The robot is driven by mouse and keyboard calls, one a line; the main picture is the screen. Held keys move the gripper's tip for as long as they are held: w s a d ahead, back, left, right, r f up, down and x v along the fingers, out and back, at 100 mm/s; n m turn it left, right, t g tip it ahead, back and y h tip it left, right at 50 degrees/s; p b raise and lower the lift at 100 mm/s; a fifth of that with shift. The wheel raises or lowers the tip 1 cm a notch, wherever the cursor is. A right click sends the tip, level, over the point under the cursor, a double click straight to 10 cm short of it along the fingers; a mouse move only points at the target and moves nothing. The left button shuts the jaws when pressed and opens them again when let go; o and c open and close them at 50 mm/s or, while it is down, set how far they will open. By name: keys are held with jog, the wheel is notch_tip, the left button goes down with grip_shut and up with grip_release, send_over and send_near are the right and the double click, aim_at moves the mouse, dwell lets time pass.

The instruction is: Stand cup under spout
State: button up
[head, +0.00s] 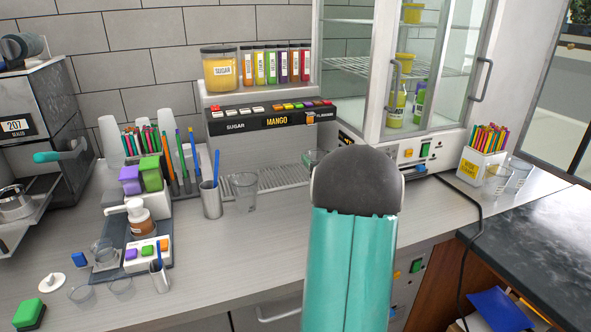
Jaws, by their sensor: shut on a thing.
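A clear cup (317,157) shows only in part at the left edge of my arm, in front of the dispenser's right half; whether it is held or standing I cannot tell. My gripper is hidden behind my teal arm. The dispenser (230,126) has a black panel with SUGAR, MANGO and FLAVOURS labels, coloured buttons on top and a grated drip tray (275,178) below. Another clear cup (244,192) stands empty on the counter before the tray.
A metal tumbler (211,200) with a blue stick stands left of the empty cup. A sealer (35,125) is at far left. A glass-door fridge (400,75) stands behind my arm. More clear cups (497,180) and a straw box (482,165) are at right. The front middle counter is clear.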

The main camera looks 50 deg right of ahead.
jog(key=f+x, duration=0.2)
jog(key=x, duration=0.7)
jog(key=f+x, duration=0.1)
jog(key=x, duration=0.7)
jog(key=shift+d+f, duration=0.35)
jog(key=shift+d, duration=0.2)
jog(key=shift+f, duration=0.1)
jog(key=o, duration=0.9)
jog(key=shift+o, duration=0.2)
